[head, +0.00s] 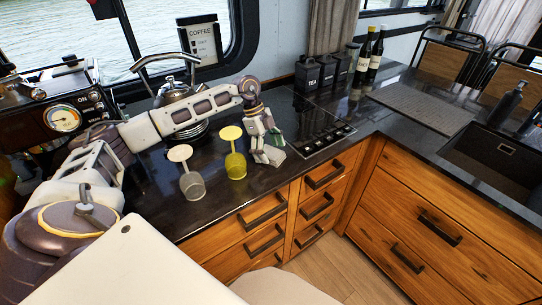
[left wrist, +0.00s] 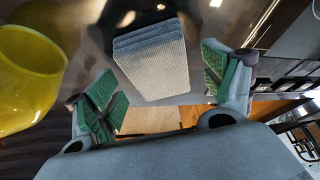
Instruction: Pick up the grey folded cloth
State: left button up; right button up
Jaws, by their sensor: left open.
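The grey folded cloth (left wrist: 150,62) lies on the dark counter, its layers stacked and its folded edges showing in the left wrist view. In the head view it is at my left gripper and largely hard to make out from the fingers. My left gripper (head: 266,146) points down over the counter near its front edge. In the left wrist view the left gripper (left wrist: 158,88) is open, with green finger pads on either side of the cloth and a gap to each side. My right gripper is not in view.
A yellow glass (head: 235,165) stands close beside the left gripper; it also looms in the left wrist view (left wrist: 28,80). A clear glass (head: 192,185) stands farther left. A kettle (head: 176,94) is behind my arm. The cooktop (head: 305,120) lies to the right.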

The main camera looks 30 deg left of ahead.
pick_arm(q)
jog(key=shift+f, duration=0.2)
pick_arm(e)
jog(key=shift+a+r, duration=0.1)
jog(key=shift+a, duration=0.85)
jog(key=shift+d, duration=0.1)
